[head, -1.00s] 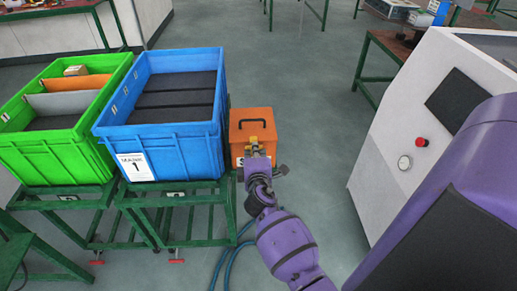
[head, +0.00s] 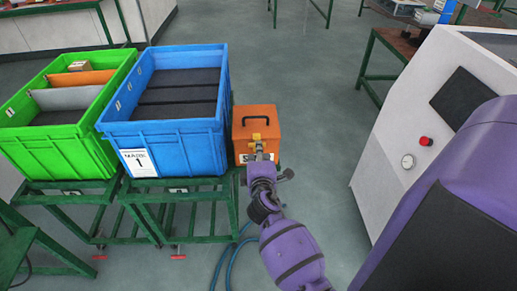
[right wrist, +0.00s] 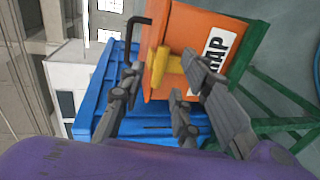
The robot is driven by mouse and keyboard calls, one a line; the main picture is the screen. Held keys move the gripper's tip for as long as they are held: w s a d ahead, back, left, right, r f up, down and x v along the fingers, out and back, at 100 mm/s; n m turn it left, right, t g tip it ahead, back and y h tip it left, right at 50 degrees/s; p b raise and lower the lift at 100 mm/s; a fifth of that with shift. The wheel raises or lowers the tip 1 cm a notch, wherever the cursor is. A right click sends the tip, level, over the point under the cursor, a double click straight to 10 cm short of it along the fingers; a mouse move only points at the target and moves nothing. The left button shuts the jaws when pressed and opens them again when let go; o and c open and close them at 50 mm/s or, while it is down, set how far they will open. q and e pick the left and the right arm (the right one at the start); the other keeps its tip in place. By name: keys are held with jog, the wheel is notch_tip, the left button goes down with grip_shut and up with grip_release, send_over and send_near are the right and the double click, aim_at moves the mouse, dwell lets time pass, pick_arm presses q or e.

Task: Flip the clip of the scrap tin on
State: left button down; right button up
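The orange scrap tin (head: 269,120) has a black handle on its lid and stands just right of the blue crate. Its label is partly covered by my arm. The yellow clip (right wrist: 170,70) is on the tin's front face, near the lid, in the right wrist view. My right gripper (head: 258,152) is at the front of the tin. In the right wrist view its grey fingers are spread apart, with the clip between them and one fingertip close beside it. I cannot tell whether they touch. My left gripper is in neither view.
The blue crate (head: 165,148) and the green crate (head: 60,149) stand on green metal stands at the left. A white machine (head: 402,120) with a red button is at the right. Between it and the tin is open floor.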

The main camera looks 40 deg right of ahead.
jog(key=v, duration=0.4)
jog(key=shift+s, duration=0.2)
dwell(0.3)
